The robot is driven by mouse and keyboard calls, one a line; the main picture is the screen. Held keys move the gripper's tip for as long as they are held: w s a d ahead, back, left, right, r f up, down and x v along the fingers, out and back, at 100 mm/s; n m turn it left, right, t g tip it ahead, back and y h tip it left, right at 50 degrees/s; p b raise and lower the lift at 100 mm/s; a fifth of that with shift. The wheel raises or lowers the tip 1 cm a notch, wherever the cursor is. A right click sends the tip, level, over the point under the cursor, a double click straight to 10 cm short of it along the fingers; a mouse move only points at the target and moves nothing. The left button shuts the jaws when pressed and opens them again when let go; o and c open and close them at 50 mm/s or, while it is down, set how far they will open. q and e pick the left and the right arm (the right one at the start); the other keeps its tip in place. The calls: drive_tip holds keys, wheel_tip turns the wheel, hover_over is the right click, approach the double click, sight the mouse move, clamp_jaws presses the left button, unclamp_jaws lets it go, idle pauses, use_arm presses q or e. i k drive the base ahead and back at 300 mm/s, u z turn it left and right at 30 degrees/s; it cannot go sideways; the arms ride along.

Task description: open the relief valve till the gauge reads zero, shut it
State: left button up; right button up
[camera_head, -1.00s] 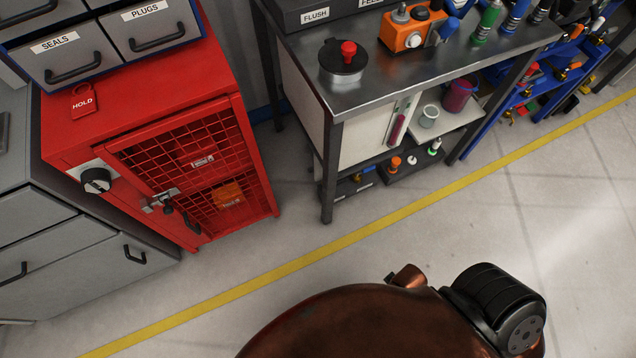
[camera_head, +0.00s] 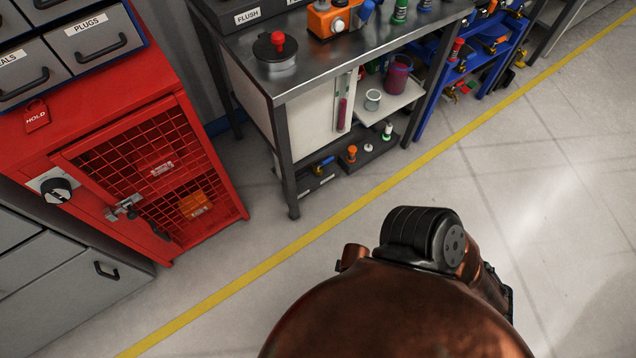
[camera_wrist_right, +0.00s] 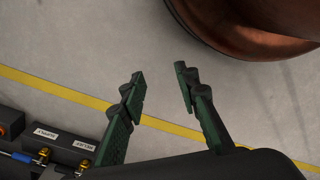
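In the right wrist view my right gripper (camera_wrist_right: 160,83) has its two green fingers spread apart with nothing between them, above the bare floor. At the lower left of that view is a dark unit with small labels. One label (camera_wrist_right: 84,144) seems to read RELIEF, and brass fittings (camera_wrist_right: 82,167) sit near it. The valve's own setting cannot be made out. No gauge face is readable in either view. My left gripper is in neither view.
In the head view a red mesh cabinet (camera_head: 125,258) stands at the left. A metal bench (camera_head: 330,66) with bottles and an orange device (camera_head: 333,20) is at the top. A yellow line (camera_head: 270,262) crosses the floor. The floor at the right is clear.

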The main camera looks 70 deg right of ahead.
sight(305, 173)
drive_tip(key=u, duration=0.05)
drive_tip(key=k, duration=0.4)
drive_tip(key=z, duration=0.75)
drive_tip(key=i, duration=0.5)
drive_tip(key=z, duration=0.05)
